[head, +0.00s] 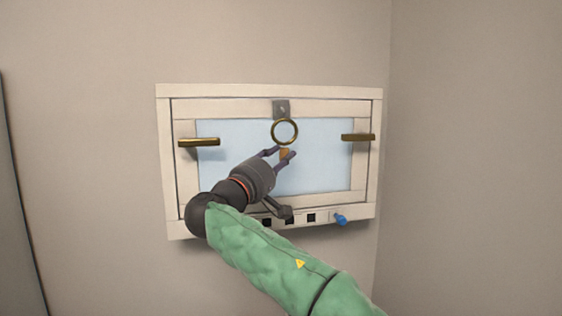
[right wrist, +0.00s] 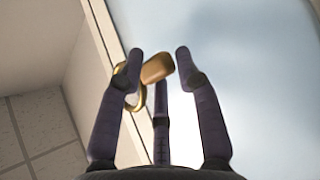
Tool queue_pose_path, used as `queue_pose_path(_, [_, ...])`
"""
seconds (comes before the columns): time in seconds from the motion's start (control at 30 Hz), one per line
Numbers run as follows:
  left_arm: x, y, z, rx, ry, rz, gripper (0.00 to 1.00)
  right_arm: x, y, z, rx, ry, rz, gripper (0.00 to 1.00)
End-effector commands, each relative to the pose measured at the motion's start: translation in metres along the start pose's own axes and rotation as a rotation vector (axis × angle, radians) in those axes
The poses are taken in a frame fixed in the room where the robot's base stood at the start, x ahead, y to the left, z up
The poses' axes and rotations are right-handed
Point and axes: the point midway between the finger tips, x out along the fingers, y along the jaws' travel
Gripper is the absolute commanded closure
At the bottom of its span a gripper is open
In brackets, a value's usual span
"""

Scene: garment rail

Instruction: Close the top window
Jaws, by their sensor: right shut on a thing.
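The window (head: 335,109) has a white frame and a pale blue pane (head: 325,165), set in the wall ahead. Its sash sits within the outer frame; I cannot tell whether a small gap stands open. The ring also shows beside a finger in the right wrist view (right wrist: 142,97). My left gripper is out of view.
Two brass handles stick out at the left side (head: 199,142) and right side (head: 358,137) of the sash. A blue knob (head: 341,220) and dark square holes (head: 311,217) are on the lower frame. A wall corner stands close on the right.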

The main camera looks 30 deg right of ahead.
Motion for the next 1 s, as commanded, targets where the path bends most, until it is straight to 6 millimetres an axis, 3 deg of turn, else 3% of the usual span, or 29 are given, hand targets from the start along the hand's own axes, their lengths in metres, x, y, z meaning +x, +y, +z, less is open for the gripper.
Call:
queue_pose_path(0.03, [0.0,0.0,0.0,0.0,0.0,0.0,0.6,0.0,0.003,0.0,0.005,0.002,0.005,0.63])
queue_pose_path(0.1, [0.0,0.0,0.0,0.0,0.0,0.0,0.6,0.0,0.003,0.0,0.004,0.002,0.004,0.43])
queue_pose_path(0.13, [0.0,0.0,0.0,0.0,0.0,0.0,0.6,0.0,0.002,0.0,0.004,0.002,0.003,0.39])
queue_pose_path(0.57, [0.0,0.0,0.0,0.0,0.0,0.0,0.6,-0.007,0.001,0.0,0.002,0.002,0.0,0.39])
queue_pose_path(1.0, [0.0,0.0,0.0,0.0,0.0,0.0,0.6,-0.086,0.001,-0.001,0.002,0.004,0.001,0.39])
